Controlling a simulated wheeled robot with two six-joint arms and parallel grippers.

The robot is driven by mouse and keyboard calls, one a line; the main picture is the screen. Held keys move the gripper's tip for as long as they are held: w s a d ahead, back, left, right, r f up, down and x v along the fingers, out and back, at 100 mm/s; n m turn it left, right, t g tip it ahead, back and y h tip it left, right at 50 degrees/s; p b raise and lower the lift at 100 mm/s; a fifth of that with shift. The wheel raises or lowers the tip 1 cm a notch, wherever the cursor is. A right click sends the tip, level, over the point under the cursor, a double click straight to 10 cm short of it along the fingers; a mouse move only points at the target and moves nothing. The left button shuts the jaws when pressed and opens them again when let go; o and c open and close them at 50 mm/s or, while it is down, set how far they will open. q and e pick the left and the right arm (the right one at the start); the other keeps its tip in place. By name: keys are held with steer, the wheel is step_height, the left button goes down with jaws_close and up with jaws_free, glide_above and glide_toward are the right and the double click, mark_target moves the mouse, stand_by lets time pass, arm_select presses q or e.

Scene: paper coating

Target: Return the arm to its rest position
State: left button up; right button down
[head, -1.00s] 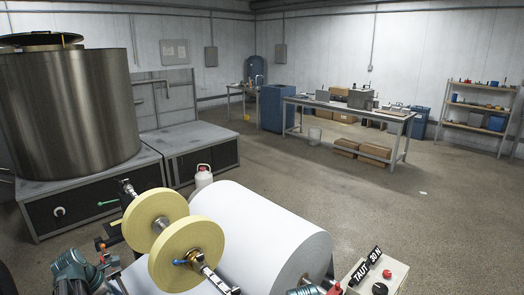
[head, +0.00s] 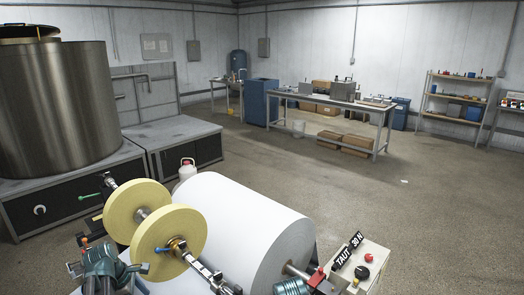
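A small ribbed teal part of my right arm (head: 292,288) shows at the bottom edge, between the white paper roll (head: 250,230) and the control box (head: 362,262). I see nothing held.
The paper roll and two yellow tape rolls on a shaft fill the near middle. A large metal tank (head: 60,110) stands at left, a workbench (head: 340,103) farther back. The floor at right is clear.

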arm_select(q)
steer(key=s+d+f+m+y+b, duration=0.1)
steer(key=s+d+f+m+b, duration=0.2)
steer(key=d+m, duration=0.5)
steer(key=s+d+f+m+g+y+b, duration=0.1)
steer(key=s+d+f+m+b, duration=0.3)
steer(key=d+m, duration=0.5)
steer(key=s+d+f+m+g+y+b, duration=0.1)
steer(key=s+d+f+m+b, duration=0.3)
steer(key=d, duration=1.2)
steer(key=f+m+y, duration=0.1)
steer(key=m, duration=0.3)
steer(key=shift+d+f+m, duration=0.2)
steer(key=shift+d+m, duration=0.15)
steer(key=shift+m, duration=0.05)
